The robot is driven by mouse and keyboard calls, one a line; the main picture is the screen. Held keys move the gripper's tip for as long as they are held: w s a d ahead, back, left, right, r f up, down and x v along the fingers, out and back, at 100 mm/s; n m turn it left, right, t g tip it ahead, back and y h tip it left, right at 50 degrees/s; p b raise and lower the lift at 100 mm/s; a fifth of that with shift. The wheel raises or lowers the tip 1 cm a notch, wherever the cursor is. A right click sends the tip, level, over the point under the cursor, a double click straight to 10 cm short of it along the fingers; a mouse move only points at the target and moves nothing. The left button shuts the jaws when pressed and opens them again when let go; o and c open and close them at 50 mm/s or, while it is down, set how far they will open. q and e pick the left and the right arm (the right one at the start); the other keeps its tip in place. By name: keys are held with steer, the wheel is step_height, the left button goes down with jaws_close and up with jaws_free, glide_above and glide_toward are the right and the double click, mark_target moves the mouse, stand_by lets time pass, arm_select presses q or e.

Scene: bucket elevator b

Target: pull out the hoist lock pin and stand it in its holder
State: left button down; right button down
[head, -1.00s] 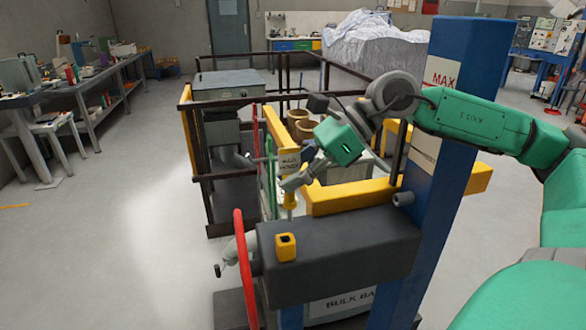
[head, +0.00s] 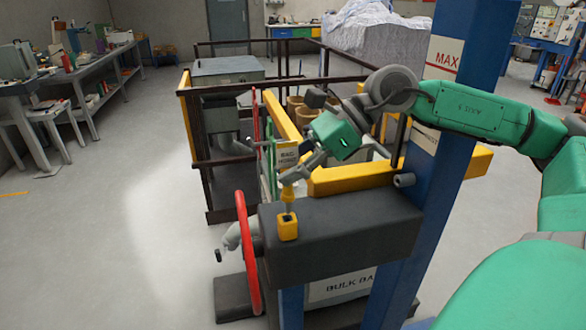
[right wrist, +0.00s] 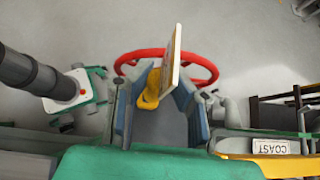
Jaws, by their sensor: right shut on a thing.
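The hoist lock pin is yellow and carries a tag (head: 287,155) lettered BAG HOIST. My right gripper (head: 297,176) is shut on the pin near the tag. The pin's yellow shank (head: 287,194) hangs roughly upright below the fingers. Its lower end meets or overlaps the yellow square holder (head: 288,228) in the head view; I cannot tell whether it is inside or just above or behind it. In the right wrist view the yellow pin (right wrist: 150,92) and pale tag (right wrist: 173,58) show between my fingers. My left gripper is not in view.
The holder stands on a dark beam (head: 345,232). A red handwheel (head: 246,255) is at the beam's left end. A yellow bar (head: 350,179) and blue post (head: 410,230) stand close behind and right. Open floor (head: 140,240) lies to the left.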

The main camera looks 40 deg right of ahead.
steer(key=shift+a, duration=0.45)
steer(key=shift+d+r+p, duration=0.1)
steer(key=shift+r+p, duration=0.05)
steer(key=shift+p, duration=0.6)
steer(key=shift+d, duration=0.4)
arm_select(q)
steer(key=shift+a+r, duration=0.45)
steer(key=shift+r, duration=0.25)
arm_select(e)
steer(key=shift+a, duration=0.5)
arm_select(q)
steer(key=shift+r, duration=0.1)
